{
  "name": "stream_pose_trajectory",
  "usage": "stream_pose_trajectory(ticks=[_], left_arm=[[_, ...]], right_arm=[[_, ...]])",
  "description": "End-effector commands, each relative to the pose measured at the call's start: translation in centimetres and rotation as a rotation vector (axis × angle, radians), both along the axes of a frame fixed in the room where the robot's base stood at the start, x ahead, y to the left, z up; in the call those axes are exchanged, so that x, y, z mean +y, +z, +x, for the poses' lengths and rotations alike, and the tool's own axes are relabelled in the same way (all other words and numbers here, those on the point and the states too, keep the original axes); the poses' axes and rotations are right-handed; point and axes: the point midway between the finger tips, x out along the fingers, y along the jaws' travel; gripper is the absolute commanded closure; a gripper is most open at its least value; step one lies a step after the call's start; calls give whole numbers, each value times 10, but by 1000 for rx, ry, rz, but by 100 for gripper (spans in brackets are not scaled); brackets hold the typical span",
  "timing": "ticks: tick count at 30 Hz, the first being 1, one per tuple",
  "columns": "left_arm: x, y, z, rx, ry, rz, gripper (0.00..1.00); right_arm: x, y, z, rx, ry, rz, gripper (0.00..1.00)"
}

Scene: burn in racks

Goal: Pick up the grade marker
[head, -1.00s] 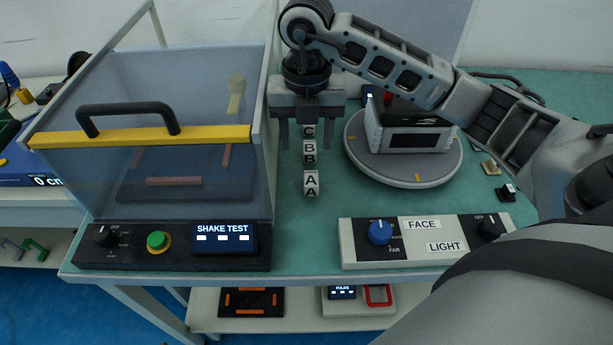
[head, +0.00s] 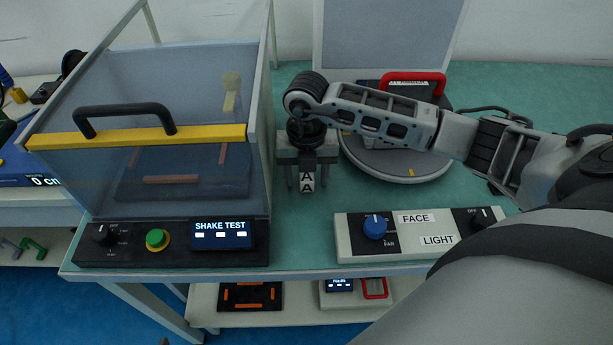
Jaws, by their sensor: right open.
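The grade markers are small lettered blocks. The marker with the letter A (head: 307,184) stands on the green bench top, between the shake test box and the round turntable. The C and B markers are hidden behind my right gripper. My right gripper (head: 306,186) points down, open, with one finger to the left of the A marker and one to its right. I cannot tell whether the fingers touch it. My left gripper is not in view.
The shake test box (head: 140,136) with a clear front stands left. The turntable (head: 390,165) carries a device with a red handle (head: 413,77), partly hidden by my right arm. A control panel (head: 420,237) lies at the bench's front. Bare bench surrounds the A marker's front.

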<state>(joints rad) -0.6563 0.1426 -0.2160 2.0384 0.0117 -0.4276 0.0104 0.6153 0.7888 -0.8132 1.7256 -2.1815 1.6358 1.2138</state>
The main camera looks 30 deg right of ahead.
Motion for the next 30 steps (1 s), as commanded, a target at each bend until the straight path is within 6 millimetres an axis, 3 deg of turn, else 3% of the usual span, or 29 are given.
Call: stream_pose_trajectory(ticks=[4, 9, 22, 28, 30], left_arm=[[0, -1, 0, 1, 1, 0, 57], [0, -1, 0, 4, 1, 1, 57], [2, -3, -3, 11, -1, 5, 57], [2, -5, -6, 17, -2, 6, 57], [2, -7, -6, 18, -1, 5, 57]], right_arm=[[0, 0, 0, 0, 0, 0, 50], [0, 0, 0, 0, 0, 0, 95], [0, 7, 1, -2, -1, 0, 95], [0, 33, 1, -7, 0, -1, 95], [-7, 45, -9, -5, 0, -3, 95]])
